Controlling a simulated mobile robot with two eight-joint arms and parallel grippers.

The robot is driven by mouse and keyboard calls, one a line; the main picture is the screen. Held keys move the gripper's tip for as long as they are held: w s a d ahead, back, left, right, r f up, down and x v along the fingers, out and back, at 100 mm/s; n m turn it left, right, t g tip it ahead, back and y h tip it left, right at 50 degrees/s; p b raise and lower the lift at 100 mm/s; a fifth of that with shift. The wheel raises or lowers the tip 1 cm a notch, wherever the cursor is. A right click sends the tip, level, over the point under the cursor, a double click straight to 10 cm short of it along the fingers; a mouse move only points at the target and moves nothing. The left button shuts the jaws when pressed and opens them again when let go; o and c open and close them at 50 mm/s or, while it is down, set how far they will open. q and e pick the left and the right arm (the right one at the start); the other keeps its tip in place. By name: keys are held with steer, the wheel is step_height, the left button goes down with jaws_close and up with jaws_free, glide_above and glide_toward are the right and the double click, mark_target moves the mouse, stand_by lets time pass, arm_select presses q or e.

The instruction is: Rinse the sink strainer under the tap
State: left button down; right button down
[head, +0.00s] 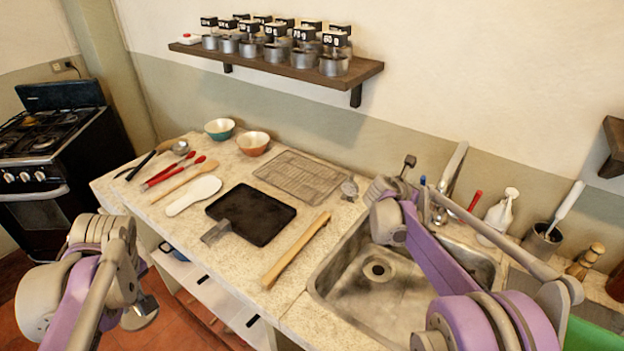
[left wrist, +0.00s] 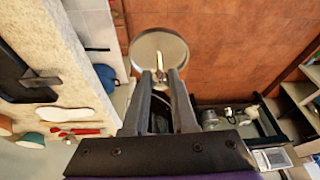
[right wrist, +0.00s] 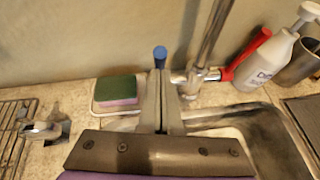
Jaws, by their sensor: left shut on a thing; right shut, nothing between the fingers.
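The sink strainer, a round metal disc with a small stem (left wrist: 160,45), is held between the fingertips of my left gripper (left wrist: 160,82). In the head view the strainer (head: 140,316) hangs low at the left, over the floor in front of the counter. My right gripper (right wrist: 161,78) is shut and empty, just in front of the tap's blue-tipped handle (right wrist: 160,54); I cannot tell whether they touch. The tap (head: 452,172) stands behind the sink (head: 345,285), with a red handle (right wrist: 246,56) to its right. The basin looks empty, with no water seen.
A black tray (head: 252,214), a wooden bar (head: 295,249), a wire rack (head: 300,176) and utensils occupy the counter left of the sink. A sponge (right wrist: 116,90) lies behind the sink. A shelf (head: 365,72) hangs above.

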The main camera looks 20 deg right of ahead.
arm_select(q)
steer(key=shift+r, duration=0.1)
arm_select(e)
steer(key=shift+w+d+r, duration=0.65)
steer(key=shift+d+r, duration=0.1)
